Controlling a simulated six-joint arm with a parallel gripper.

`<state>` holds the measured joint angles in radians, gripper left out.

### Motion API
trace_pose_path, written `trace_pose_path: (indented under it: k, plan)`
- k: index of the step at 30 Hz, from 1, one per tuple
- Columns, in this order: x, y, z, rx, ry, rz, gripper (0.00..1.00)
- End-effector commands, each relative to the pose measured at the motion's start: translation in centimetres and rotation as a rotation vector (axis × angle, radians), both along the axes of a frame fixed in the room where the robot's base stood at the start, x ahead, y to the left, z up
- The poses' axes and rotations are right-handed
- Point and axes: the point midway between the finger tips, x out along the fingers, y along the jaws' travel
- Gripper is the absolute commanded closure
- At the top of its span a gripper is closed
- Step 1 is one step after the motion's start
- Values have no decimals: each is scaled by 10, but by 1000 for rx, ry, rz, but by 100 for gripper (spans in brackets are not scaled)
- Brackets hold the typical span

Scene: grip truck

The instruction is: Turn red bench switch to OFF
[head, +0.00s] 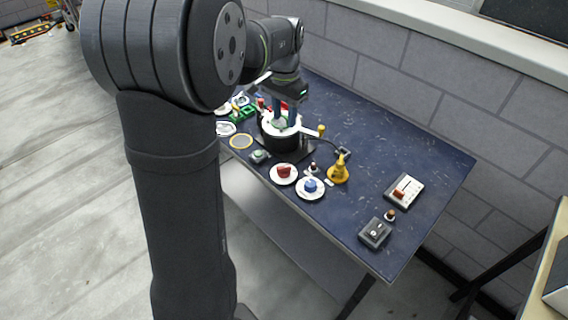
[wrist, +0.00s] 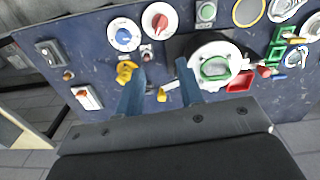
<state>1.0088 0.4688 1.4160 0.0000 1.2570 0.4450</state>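A red rotary knob (head: 284,171) sits on a round white plate near the front edge of the blue bench; it also shows at the top of the wrist view (wrist: 159,22). A second red control, a red lever on a white rectangular plate (head: 410,186), stands at the right of the bench and shows at the left in the wrist view (wrist: 87,98). Switch markings are too small to read. My gripper (head: 285,115) is above the black-and-white round fixture, behind the red knob. Its two blue fingers (wrist: 158,82) are apart with nothing held between them.
A blue knob (head: 311,186) is right beside the red knob. A yellow handle piece (head: 338,171), a grey switch box (head: 375,232) and a green button (head: 259,155) are nearby. A brick wall (head: 440,85) borders the bench (head: 430,150). The right-middle bench surface is mostly clear.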

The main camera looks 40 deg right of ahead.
Motion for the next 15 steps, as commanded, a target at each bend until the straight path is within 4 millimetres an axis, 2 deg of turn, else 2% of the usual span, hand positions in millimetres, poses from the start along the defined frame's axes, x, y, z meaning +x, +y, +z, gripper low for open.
trace_pose_path:
  k: [6,10,15]
  plan:
    - [0,1,-14,1,1,-405,65]
    - [0,1,-18,0,0,-558,65]
    - [0,1,-23,1,1,-639,65]
